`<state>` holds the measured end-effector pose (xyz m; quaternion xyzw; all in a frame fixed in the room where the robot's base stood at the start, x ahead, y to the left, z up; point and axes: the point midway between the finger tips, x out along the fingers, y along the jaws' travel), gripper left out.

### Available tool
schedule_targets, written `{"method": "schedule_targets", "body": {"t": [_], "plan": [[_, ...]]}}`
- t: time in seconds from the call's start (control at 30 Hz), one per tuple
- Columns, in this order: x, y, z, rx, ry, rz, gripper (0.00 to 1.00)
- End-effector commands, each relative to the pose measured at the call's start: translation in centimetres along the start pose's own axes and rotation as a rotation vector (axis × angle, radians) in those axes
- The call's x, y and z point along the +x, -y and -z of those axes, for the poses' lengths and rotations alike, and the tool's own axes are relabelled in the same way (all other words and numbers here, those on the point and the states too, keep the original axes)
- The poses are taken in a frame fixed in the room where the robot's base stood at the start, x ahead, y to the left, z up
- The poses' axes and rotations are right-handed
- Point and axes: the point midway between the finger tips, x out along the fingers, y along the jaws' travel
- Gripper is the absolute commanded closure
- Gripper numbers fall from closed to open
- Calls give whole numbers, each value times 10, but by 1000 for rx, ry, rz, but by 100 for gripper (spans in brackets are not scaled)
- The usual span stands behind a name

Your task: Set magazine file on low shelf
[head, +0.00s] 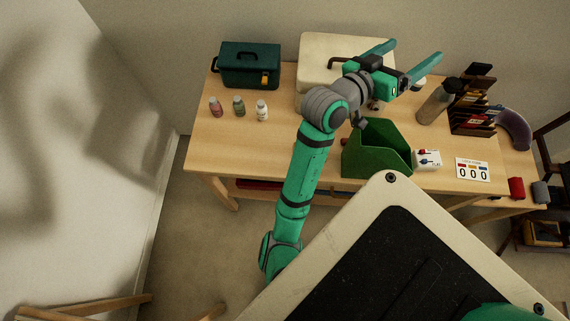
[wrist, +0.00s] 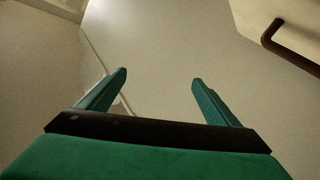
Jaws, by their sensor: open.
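The magazine file (head: 377,151) is a green open-topped box with a sloped side. It stands on the wooden table near its front edge, below and in front of my raised gripper in the head view. My gripper (head: 407,64) is open and empty, held above the back part of the table. Its two green fingers are spread apart; the wrist view also shows the open gripper (wrist: 160,88) with nothing between the fingers. The low shelf (head: 262,186) shows only in part under the tabletop, with something red on it. Most of the shelf is hidden by the table and my arm.
A dark teal case (head: 250,66), several small bottles (head: 239,106), a cream suitcase (head: 318,48), a tumbler (head: 436,103), a dark rack (head: 473,100), a small white box (head: 427,159) and a number card (head: 473,169) stand on the table (head: 215,150). The front left tabletop is clear.

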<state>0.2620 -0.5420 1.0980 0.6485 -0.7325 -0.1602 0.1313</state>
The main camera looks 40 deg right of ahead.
Motion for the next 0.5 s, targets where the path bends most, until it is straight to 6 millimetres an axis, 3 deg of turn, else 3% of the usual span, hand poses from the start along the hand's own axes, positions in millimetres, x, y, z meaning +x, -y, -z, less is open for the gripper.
{"method": "schedule_targets", "body": {"t": [0.27,0.5], "plan": [[-74,90,-8,-153,-277,301,15],[-164,150,-47,-222,-441,599,15]]}}
